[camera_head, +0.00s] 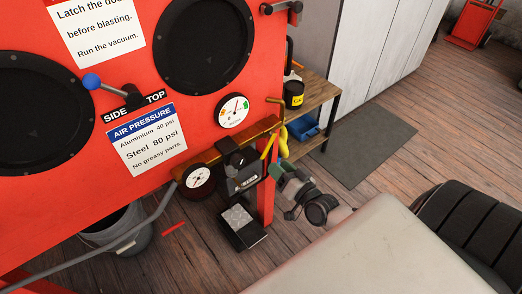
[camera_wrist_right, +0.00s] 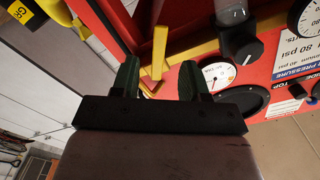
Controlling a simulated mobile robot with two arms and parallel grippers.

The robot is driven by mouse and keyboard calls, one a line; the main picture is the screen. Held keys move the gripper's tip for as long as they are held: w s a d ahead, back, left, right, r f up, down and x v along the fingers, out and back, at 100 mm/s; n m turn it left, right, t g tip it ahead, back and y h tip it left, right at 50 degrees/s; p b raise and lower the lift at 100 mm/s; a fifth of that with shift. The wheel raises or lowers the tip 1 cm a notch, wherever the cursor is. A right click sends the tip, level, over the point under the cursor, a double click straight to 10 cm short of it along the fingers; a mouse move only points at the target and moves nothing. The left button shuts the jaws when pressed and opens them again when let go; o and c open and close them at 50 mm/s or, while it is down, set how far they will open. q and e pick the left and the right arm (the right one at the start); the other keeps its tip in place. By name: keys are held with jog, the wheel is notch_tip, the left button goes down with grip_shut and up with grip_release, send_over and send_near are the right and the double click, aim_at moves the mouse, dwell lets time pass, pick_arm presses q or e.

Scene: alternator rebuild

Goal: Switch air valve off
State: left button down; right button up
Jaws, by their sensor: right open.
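The air valve's yellow lever (camera_head: 268,146) hangs down at an angle from the right end of the brass-coloured pipe (camera_head: 255,131) on the red cabinet's front. In the right wrist view the yellow lever (camera_wrist_right: 159,52) sticks out across the pipe (camera_wrist_right: 190,50), and its free end appears between my fingers. My right gripper (camera_head: 279,171) is just below the lever, with green fingers spread; they also show in the wrist view (camera_wrist_right: 160,68). The fingers are open, and I cannot tell whether they touch the lever. My left gripper is out of view.
A round gauge (camera_head: 199,180) and a black regulator knob (camera_head: 236,157) sit on the pipe, left of my gripper. A blue-ball lever (camera_head: 92,81) is further left. A black pedal (camera_head: 242,227) is on the floor. A wooden shelf (camera_head: 312,100) stands behind.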

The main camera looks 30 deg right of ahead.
aim_at(265, 154)
jog(key=w, duration=0.9)
jog(key=shift+w+a, duration=0.2)
jog(key=shift+a, duration=0.2)
grip_shut()
